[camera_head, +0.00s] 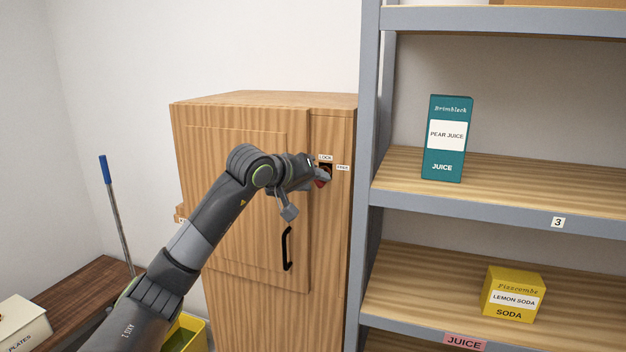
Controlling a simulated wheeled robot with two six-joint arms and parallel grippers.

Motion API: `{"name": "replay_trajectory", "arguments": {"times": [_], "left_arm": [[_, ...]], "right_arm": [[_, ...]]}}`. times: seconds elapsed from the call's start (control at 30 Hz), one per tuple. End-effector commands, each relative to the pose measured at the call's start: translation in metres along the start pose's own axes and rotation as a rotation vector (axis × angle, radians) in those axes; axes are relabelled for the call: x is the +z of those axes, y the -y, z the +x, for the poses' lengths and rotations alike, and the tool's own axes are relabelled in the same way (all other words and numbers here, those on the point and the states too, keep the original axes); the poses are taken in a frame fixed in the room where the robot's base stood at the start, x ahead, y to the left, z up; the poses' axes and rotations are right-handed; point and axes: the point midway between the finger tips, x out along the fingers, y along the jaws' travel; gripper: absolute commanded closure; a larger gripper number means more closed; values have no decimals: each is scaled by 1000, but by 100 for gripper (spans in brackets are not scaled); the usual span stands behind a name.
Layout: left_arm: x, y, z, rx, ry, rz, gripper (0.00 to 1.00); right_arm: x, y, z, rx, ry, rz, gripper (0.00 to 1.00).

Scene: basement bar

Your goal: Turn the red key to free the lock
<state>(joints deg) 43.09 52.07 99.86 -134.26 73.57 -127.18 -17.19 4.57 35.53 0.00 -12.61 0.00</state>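The red key (321,184) sits in the dark lock plate near the upper right of the wooden cabinet (240,310). Only a small part of it shows, because my gripper partly covers it. A "LOCK" label (325,157) is above it and a "FREE" label (343,168) is to its right. My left gripper (305,194) is in front of the cabinet, its fingers spread wide apart. One finger is at the key and the other hangs lower left. I cannot tell whether the finger touches the key. My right gripper is not in view.
A black handle (287,249) is on the cabinet door below my gripper. A grey-framed shelf (369,200) stands close on the right, with a teal juice carton (447,172) and a yellow soda box (513,294). A blue-tipped pole (115,215) leans at left.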

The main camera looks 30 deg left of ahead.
Motion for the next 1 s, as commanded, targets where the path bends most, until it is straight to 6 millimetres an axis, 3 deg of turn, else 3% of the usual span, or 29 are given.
{"name": "replay_trajectory", "arguments": {"times": [0.37, 1.0], "left_arm": [[-2, -2, -9, 5, -8, 5, 60], [-1, 2, -99, 0, -9, 6, 60]], "right_arm": [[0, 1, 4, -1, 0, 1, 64], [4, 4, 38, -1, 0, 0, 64]]}}
